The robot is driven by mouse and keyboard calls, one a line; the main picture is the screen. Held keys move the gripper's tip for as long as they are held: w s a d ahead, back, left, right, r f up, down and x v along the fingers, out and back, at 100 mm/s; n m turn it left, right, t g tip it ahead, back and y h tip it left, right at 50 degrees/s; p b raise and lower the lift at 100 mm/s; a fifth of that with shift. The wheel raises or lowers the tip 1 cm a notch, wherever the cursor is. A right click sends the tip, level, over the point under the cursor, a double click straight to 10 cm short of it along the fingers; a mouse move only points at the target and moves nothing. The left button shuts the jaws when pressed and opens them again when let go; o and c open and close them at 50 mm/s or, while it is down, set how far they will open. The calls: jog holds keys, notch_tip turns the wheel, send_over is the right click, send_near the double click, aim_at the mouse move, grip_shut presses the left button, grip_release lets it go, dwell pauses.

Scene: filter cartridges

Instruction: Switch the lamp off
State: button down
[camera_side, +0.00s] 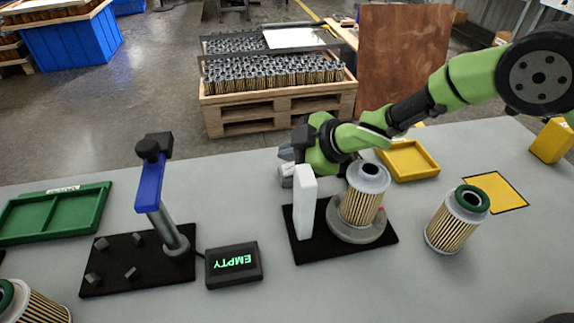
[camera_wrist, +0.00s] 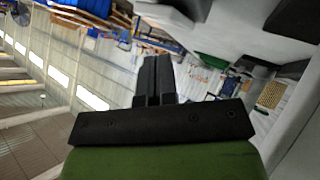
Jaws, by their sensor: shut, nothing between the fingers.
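A white upright bar (camera_side: 305,203), seemingly the lamp, stands on a black base plate (camera_side: 313,250). Its face looks bright and plain; I cannot tell a switch on it. My gripper (camera_side: 285,168) is just behind the bar, near its top, and the bar partly covers it. Whether they touch I cannot tell. In the wrist view the dark fingers of my gripper (camera_wrist: 154,75) lie together with nothing between them. A filter cartridge (camera_side: 361,195) stands upright on a round grey stand (camera_side: 342,233) to the right of the bar. A small red spot (camera_side: 381,209) shows beside it.
A second cartridge with a green top (camera_side: 457,220) stands at right. A display reading EMPTY (camera_side: 233,265) and a blue-handled fixture (camera_side: 150,190) are at left. Yellow tray (camera_side: 412,160) and green tray (camera_side: 58,208) lie farther back. The front middle of the table is clear.

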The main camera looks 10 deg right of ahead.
jog(key=shift+d+r, duration=0.25)
jog(key=shift+r, duration=1)
jog(key=shift+d+r, duration=0.25)
jog(key=shift+r, duration=0.95)
